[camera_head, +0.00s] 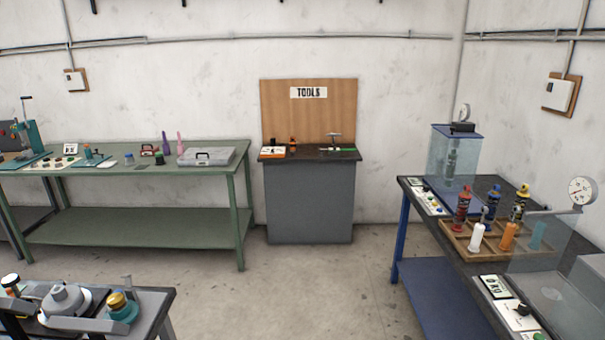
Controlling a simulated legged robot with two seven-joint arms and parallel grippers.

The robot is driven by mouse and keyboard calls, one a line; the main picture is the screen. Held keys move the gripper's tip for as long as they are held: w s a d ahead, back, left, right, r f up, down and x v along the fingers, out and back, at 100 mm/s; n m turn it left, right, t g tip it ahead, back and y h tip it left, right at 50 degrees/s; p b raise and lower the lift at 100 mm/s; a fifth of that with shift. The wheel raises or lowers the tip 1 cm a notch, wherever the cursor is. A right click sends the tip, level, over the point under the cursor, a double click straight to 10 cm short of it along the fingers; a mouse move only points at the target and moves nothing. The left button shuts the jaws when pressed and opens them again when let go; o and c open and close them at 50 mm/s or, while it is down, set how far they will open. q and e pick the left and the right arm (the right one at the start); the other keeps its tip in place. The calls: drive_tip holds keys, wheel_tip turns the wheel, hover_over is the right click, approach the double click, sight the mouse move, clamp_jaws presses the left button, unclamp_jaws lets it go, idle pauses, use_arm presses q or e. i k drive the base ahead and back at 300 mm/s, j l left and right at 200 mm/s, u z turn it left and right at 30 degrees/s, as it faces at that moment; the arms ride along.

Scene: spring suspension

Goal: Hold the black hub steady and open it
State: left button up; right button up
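I cannot single out the black hub with certainty; several small dark parts are in view, all too small to identify. One small black piece (273,142) stands on the tool cabinet (309,200) under the "TOOLS" board. A larger black piece (462,127) sits on top of the clear box (452,158) on the right bench. Neither of my grippers is in view, so nothing is seen to be held.
A green bench (110,155) with small parts and a grey case (206,156) stands at left. A bench with a grey fixture (65,300) is at lower left. The right bench (415,195) carries a wooden tray (455,239) of dampers. The middle floor (285,285) is clear.

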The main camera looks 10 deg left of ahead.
sight(160, 161)
drive_tip(key=i+l+u, duration=0.1)
drive_tip(key=i+u, duration=0.15)
drive_tip(key=i, duration=2.45)
drive_tip(key=i+u, duration=0.4)
drive_tip(key=i, duration=0.25)
drive_tip(key=i+l+u, duration=0.25)
drive_tip(key=i+u, duration=0.2)
drive_tip(key=i, duration=0.15)
drive_tip(key=i+j+u, duration=0.1)
drive_tip(key=i+u, duration=0.15)
drive_tip(key=u, duration=0.15)
drive_tip(key=i+u, duration=0.2)
drive_tip(key=u, duration=0.15)
drive_tip(key=i+u, duration=0.25)
drive_tip(key=u, duration=0.15)
drive_tip(key=i+j+z, duration=0.5)
drive_tip(key=i+j, duration=0.35)
